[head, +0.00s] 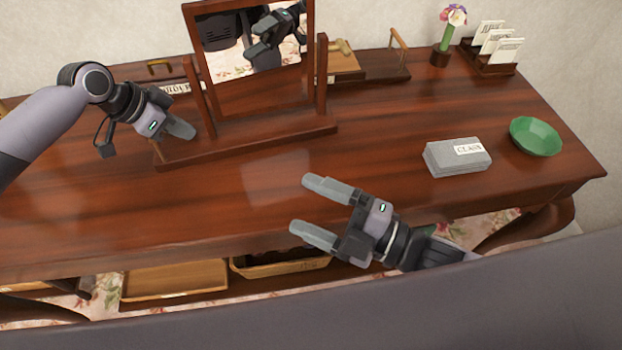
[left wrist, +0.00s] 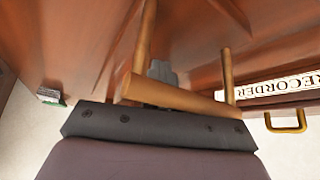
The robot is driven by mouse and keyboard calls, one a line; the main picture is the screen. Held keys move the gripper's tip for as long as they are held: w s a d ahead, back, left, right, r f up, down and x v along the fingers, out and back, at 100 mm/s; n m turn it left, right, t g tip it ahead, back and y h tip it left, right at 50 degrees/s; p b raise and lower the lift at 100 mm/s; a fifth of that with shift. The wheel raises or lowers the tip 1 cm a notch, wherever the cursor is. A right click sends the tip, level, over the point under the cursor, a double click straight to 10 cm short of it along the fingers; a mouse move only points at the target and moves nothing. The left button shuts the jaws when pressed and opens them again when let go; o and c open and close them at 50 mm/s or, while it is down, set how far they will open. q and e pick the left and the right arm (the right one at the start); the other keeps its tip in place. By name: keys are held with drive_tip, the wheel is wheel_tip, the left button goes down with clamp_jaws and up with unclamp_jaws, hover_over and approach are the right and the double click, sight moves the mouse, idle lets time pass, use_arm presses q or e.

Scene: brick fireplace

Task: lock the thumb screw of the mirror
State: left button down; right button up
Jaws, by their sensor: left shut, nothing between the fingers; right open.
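The mirror (head: 254,38) stands at the back of the table, its wooden frame held between two posts on a long wooden base (head: 240,142). Its glass reflects part of my body. I cannot make out the thumb screw in either view. My left gripper (head: 186,130) is shut and empty, beside the left post and just above the left part of the base. In the left wrist view, its grey fingers (left wrist: 160,72) are partly hidden by a light-brown wooden bar. My right gripper (head: 302,205) is open and empty over the table's front, to the right of the mirror.
A grey "CLASS" box (head: 455,158) and a green bowl (head: 536,137) sit at the right. A flower vase (head: 441,55) and card rack (head: 490,67) stand at the back right. The table's middle front is clear.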

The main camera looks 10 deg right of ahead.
use_arm(q)
drive_tip(key=shift+s+a+f, duration=0.1)
drive_tip(key=shift+a+f, duration=0.15)
drive_tip(key=shift+f, duration=0.15)
wheel_tip(320, 180, up, 2)
drive_tip(key=shift+r+p, duration=0.15)
drive_tip(key=shift+p, duration=1.05)
drive_tip(key=r+p, duration=0.4)
drive_tip(key=shift+d+r, duration=0.15)
drive_tip(key=shift+d, duration=0.05)
